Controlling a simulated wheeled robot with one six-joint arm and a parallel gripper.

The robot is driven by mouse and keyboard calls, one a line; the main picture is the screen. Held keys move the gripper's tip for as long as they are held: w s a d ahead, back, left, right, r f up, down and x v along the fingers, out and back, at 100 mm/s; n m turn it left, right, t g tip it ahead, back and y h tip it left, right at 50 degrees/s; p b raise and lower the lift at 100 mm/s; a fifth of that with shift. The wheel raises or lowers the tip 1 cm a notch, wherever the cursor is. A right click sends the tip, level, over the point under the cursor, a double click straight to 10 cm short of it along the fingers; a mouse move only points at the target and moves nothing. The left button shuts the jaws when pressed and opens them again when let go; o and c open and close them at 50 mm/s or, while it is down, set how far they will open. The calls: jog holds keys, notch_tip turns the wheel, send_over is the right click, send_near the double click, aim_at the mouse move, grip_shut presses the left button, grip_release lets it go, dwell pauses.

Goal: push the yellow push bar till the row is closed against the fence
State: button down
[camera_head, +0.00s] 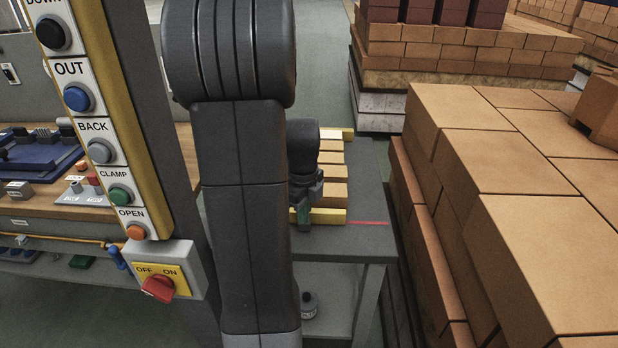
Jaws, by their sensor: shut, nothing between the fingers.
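A grey table (375,205) carries a short row of tan bricks (333,190), partly hidden behind my arm. A yellow bar at the near end of the row looks like the push bar (328,215). Another yellow piece at the far end looks like the fence (348,134). Dark lines show between the bricks; I cannot tell how wide any gaps are. My gripper (303,224) is shut and empty, pointing down at the left part of the near yellow bar. My wrist hides the left ends of the row, and whether the gripper touches the bar is unclear.
A red line (368,223) crosses the tabletop beside the near bar. Large brick stacks (535,190) stand close on the right, with more behind. A button panel (105,130) with a red switch and a wooden workbench (60,205) are on the left.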

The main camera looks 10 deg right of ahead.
jog(key=shift+w+d, duration=0.1)
jog(key=shift+w, duration=0.45)
jog(key=shift+w+d+r+p, duration=0.1)
jog(key=shift+w+d+p, duration=0.3)
jog(key=shift+w, duration=0.9)
jog(key=shift+w+d+f+p, duration=0.1)
jog(key=shift+w+d+p, duration=0.3)
jog(key=shift+w, duration=0.85)
jog(key=shift+w+d+r+p, duration=0.1)
jog(key=shift+w+d+p, duration=0.3)
jog(key=shift+w, duration=1.05)
jog(key=shift+w+d+p, duration=0.2)
jog(key=shift+w+p, duration=0.1)
jog(key=shift+w, duration=0.35)
jog(key=shift+w+d+p, duration=0.15)
jog(key=shift+w+p, duration=0.15)
jog(key=shift+w, duration=0.35)
jog(key=shift+r, duration=0.1)
notch_tip(320, 180, up, 8)
jog(key=p, duration=0.5)
jog(key=shift+s+p, duration=0.15)
jog(key=shift+p, duration=0.2)
